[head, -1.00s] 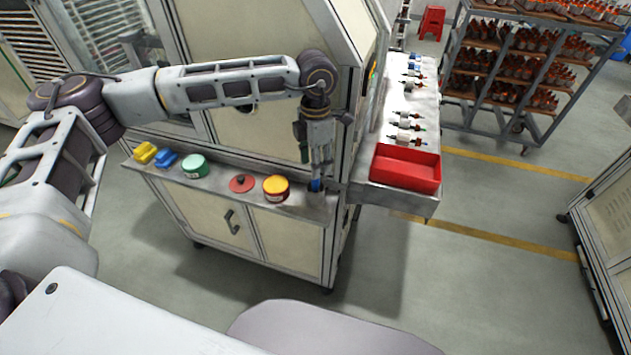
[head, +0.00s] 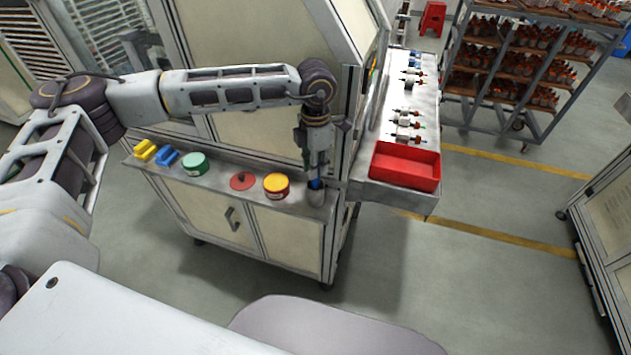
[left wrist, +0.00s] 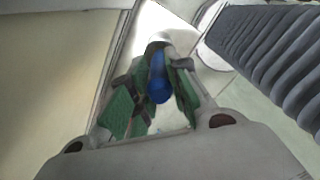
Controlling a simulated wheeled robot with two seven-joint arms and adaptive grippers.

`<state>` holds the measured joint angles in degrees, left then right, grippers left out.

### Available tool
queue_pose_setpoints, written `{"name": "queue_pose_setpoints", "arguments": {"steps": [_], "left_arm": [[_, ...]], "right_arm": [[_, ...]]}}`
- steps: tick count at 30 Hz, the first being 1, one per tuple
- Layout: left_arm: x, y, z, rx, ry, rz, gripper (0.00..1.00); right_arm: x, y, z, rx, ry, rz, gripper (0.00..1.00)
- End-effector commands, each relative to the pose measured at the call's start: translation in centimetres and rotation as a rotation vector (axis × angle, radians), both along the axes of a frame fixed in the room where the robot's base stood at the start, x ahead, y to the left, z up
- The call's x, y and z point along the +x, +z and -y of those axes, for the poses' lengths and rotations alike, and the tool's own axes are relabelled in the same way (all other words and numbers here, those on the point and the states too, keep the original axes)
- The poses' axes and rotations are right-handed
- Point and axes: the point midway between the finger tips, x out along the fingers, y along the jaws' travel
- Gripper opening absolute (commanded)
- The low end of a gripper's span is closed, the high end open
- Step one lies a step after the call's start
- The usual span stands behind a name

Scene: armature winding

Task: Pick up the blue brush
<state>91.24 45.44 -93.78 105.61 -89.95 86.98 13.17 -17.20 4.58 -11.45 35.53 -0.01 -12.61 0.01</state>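The blue brush (head: 316,184) stands in a small grey cup (head: 316,199) at the right end of the machine's front ledge. My left gripper (head: 318,173) points down directly over the cup, its fingers at the brush. In the left wrist view, the brush's blue handle (left wrist: 160,82) lies between my left gripper's green-padded fingers (left wrist: 161,75). The fingertips are close on both sides of it; whether they press on it I cannot tell. The brush's lower end is hidden. My right gripper is not in view.
On the ledge (head: 222,184) stand yellow blocks (head: 145,149), blue blocks (head: 166,156), a green tin (head: 195,164), a red lid (head: 242,181) and a yellow-topped tin (head: 276,186). A red tray (head: 405,167) and several armatures (head: 407,124) are on the side table to the right.

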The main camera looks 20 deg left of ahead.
Motion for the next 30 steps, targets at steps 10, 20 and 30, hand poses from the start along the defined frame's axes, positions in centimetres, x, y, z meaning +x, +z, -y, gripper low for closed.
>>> {"name": "queue_pose_setpoints", "arguments": {"steps": [10,20,30], "left_arm": [[0.0,0.0,0.0,0.0,0.0,0.0,0.0],[-0.2,0.4,0.0,-0.001,0.0,0.001,0.0],[-0.3,4.8,0.1,-0.002,0.0,0.003,0.0]], "right_arm": [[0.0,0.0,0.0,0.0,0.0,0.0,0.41],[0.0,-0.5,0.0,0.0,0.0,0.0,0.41],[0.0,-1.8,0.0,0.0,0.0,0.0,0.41]]}}
